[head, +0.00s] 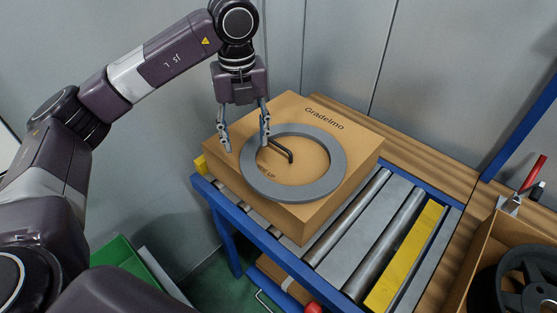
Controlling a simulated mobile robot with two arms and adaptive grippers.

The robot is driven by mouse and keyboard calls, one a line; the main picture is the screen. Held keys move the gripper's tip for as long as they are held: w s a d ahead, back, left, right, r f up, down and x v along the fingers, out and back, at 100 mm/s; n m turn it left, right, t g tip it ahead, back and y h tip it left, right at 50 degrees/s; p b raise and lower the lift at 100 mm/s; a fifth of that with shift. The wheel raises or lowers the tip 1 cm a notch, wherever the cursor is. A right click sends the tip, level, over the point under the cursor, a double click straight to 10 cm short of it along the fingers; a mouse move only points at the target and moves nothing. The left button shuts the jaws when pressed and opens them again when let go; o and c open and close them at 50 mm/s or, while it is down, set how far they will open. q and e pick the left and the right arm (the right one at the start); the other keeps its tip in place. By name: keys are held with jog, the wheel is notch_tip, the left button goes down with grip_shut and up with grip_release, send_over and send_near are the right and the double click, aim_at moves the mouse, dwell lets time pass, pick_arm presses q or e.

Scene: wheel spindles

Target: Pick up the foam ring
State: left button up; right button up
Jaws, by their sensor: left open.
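The foam ring (331,176) is a flat grey ring with a wide hole. It lies on top of a closed cardboard box (347,122) marked "Gradelmo", and reaches near the box's front edge. My left gripper (246,147) is open and points down over the box at the ring's left side. One finger is left of the ring, and the other shows at its upper-left rim. Whether they touch the ring or the box, I cannot tell. A dark bent rod (281,150) shows inside the ring's hole. My right gripper is not in view.
The box stands on a blue-framed roller conveyor (345,228) with a yellow strip (405,257). At right, an open carton (484,240) holds a black wheel (522,285). A green bin (120,262) is at lower left. Grey wall panels stand close behind.

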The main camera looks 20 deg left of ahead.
aim_at(250, 169)
pick_arm(q)
jog(key=shift+s+d+n, duration=0.15)
jog(key=shift+s+n, duration=0.35)
jog(key=shift+n, duration=0.5)
jog(key=shift+f, duration=0.25)
notch_tip(250, 169, down, 6)
jog(key=shift+w+d+f+p, duration=0.1)
jog(key=shift+d+f+p, duration=0.05)
jog(key=shift+p, duration=1.05)
jog(key=shift+f, duration=0.5)
jog(key=shift+c, duration=1)
jog(key=c, duration=0.9)
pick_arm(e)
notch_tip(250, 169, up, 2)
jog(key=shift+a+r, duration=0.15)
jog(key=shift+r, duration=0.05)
pick_arm(q)
jog(key=shift+r, duration=0.1)
